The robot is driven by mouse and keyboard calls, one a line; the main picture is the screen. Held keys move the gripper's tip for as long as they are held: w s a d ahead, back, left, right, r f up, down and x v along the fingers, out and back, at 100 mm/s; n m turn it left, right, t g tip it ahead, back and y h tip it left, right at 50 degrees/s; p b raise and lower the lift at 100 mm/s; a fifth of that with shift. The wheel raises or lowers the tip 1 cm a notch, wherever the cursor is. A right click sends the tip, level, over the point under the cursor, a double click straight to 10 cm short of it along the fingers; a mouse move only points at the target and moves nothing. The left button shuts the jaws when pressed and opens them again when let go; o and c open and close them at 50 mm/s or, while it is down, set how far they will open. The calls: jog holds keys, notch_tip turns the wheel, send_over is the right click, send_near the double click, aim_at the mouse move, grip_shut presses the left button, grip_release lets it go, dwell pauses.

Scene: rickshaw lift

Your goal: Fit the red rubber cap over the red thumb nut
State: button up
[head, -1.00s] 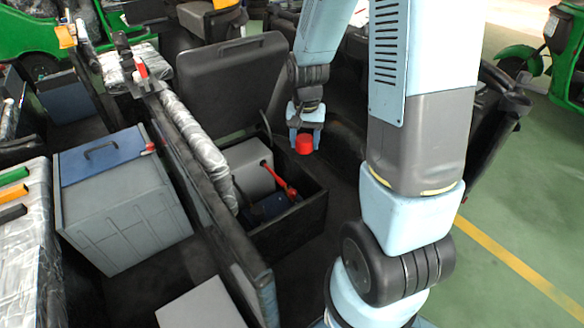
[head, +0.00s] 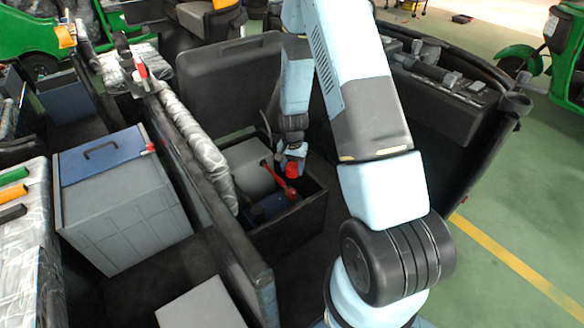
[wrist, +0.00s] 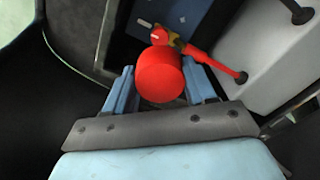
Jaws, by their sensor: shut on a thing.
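My gripper (wrist: 160,88) is shut on the red rubber cap (wrist: 160,74), a smooth red cylinder between the two light blue fingers in the wrist view. In the head view, my gripper (head: 292,160) and the cap (head: 292,170) are at the open black box. A small red part (wrist: 158,36), apparently the red thumb nut, shows just past the cap's upper edge, beside a brass-coloured piece on a blue surface. The cap partly hides it. I cannot tell whether they touch. In the head view I cannot make out the nut.
The black box (head: 290,225) holds a grey block (head: 250,168), a blue unit (head: 268,207) and a red cable (wrist: 220,66) beside the nut. Its raised lid (head: 220,85) stands behind. A partition with a plastic-wrapped roll (head: 195,135) runs along the left.

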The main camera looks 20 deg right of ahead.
aim_at(293, 191)
jog(key=shift+f, duration=4.3)
jog(key=shift+f, duration=2.05)
jog(key=o, duration=1.1)
notch_tip(293, 191, up, 14)
jog(key=shift+f, duration=0.15)
